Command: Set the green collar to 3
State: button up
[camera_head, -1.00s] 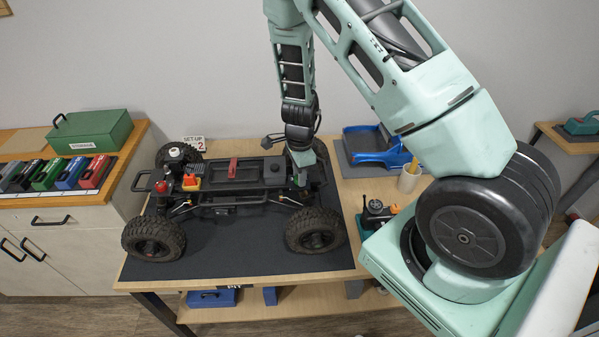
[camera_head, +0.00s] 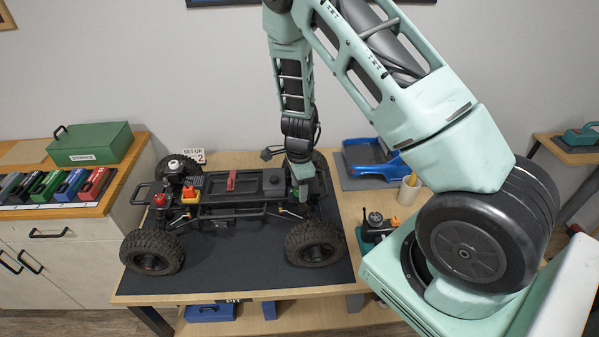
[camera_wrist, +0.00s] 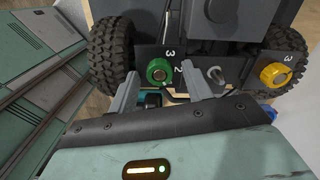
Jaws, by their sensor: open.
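The green collar (camera_wrist: 158,71) is a round ribbed knob on a dark panel at the end of the crawler chassis (camera_head: 225,200). I see no contact with the collar.
A yellow collar (camera_wrist: 276,74) with a 3 beside it is to the right on the same panel. Tyres flank the panel. The chassis stands on a dark mat (camera_head: 235,265). A blue body shell (camera_head: 378,167), a pencil cup (camera_head: 408,189) and a small device (camera_head: 375,225) are to the right.

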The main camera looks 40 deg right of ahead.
notch_tip(320, 180, up, 17)
jog(key=b, duration=0.1)
dwell(0.3)
jog(key=shift+d, duration=0.1)
dwell(0.4)
jog(key=s+a+f+n+y+b, duration=0.1)
jog(key=s+a+n+b, duration=0.2)
jog(key=s+a+n, duration=0.35)
jog(key=s+a+f+n+y+b, duration=0.1)
jog(key=s+a+n+b, duration=0.2)
jog(key=a+n, duration=0.6)
jog(key=s+a+n+b, duration=0.2)
jog(key=s+a+n, duration=0.3)
jog(key=s+n, duration=0.2)
jog(key=s+a+f+n+h+b, duration=0.1)
jog(key=s+a+n+b, duration=0.1)
jog(key=s+a+n, duration=0.2)
jog(key=s+n, duration=0.3)
jog(key=s, duration=0.1)
jog(key=shift+s+a+f+h+b, duration=0.15)
jog(key=shift+a+f+h+b, duration=0.15)
jog(key=shift+a, duration=0.1)
